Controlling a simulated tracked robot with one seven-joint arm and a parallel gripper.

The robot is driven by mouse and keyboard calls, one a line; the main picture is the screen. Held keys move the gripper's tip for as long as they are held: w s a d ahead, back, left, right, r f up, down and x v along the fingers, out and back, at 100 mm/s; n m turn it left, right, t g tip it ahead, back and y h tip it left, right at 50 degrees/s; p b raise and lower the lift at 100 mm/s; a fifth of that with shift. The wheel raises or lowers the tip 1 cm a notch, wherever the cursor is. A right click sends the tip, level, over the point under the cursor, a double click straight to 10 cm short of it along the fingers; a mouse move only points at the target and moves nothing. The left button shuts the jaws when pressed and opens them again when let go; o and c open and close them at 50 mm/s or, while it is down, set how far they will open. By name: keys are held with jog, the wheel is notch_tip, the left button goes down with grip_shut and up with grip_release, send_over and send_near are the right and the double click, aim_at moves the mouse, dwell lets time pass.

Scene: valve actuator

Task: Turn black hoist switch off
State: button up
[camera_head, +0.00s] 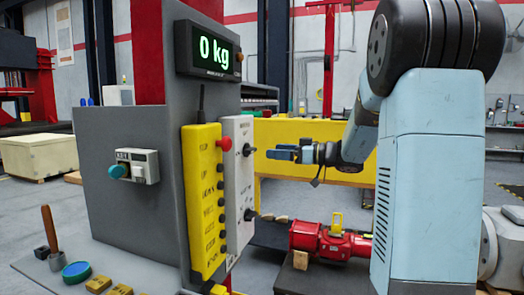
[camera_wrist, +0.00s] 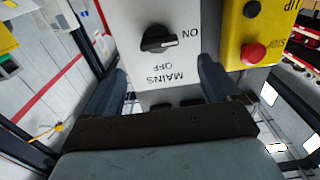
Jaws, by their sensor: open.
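A white switch panel (camera_head: 238,190) on the grey cabinet carries an upper black rotary switch (camera_head: 249,150) and a lower black switch (camera_head: 250,214). In the wrist view, where the lettering is upside down, a black switch (camera_wrist: 158,40) sits by the labels MAINS, OFF and ON. Its handle lies roughly crosswise, with one end towards ON. I see no hoist label. My gripper (camera_head: 283,153) is open and empty, to the right of the upper switch and apart from it. In the wrist view its fingers (camera_wrist: 160,85) stand either side of the panel.
A yellow control box (camera_head: 203,200) with a red stop button (camera_head: 224,144) is beside the panel. A display (camera_head: 208,50) reading 0 kg is above. A red actuator (camera_head: 322,242) lies low behind. A yellow barrier (camera_head: 300,137) stands behind my gripper.

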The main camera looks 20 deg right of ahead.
aim_at(254, 149)
jog(key=x, duration=0.8)
jog(key=shift+a, duration=0.1)
